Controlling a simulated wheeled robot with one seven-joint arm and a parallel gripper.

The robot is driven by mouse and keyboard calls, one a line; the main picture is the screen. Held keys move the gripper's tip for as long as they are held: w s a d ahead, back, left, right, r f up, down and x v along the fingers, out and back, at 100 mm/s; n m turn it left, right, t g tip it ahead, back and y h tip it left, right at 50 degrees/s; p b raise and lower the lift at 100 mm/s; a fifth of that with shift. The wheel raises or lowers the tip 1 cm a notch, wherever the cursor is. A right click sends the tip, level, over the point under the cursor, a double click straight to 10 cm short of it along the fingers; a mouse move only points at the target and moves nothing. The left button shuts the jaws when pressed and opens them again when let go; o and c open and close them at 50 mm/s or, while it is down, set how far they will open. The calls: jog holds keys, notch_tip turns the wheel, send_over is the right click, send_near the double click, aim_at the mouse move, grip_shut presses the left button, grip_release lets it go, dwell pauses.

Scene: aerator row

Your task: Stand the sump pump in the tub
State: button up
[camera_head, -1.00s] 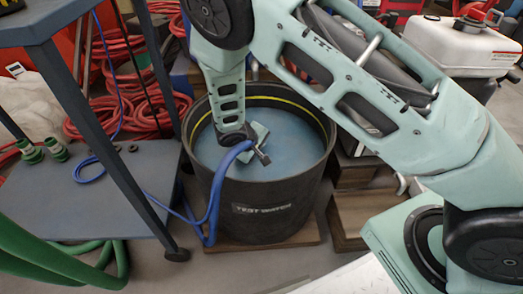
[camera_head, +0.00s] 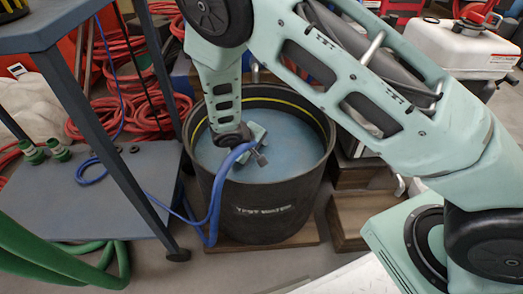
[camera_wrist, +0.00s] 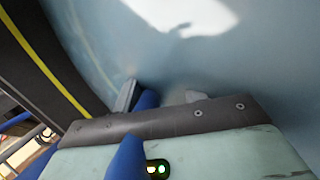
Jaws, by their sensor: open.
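The tub (camera_head: 262,212) is a round black vessel with a yellow line inside and bluish water in it. In the wrist view its inner wall (camera_wrist: 35,55) is at the left. My gripper (camera_head: 258,150) points down inside the tub's mouth, at the water; its fingers (camera_wrist: 162,97) are apart. A blue hose (camera_head: 213,205) runs over the tub's near left rim to the gripper. In the wrist view the hose (camera_wrist: 128,155) passes close to the left finger. I cannot make out the pump body; whether it is under the water is unclear.
A dark grey stand with a lower shelf (camera_head: 95,190) is left of the tub, with green fittings (camera_head: 45,150) on it. Red hoses (camera_head: 125,120) lie behind, a green hose (camera_head: 50,262) at the front left. Wooden blocks (camera_head: 360,212) stand right of the tub.

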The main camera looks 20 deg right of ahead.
jog(key=p+v, duration=0.6)
jog(key=v, duration=0.9)
jog(key=shift+r, duration=0.15)
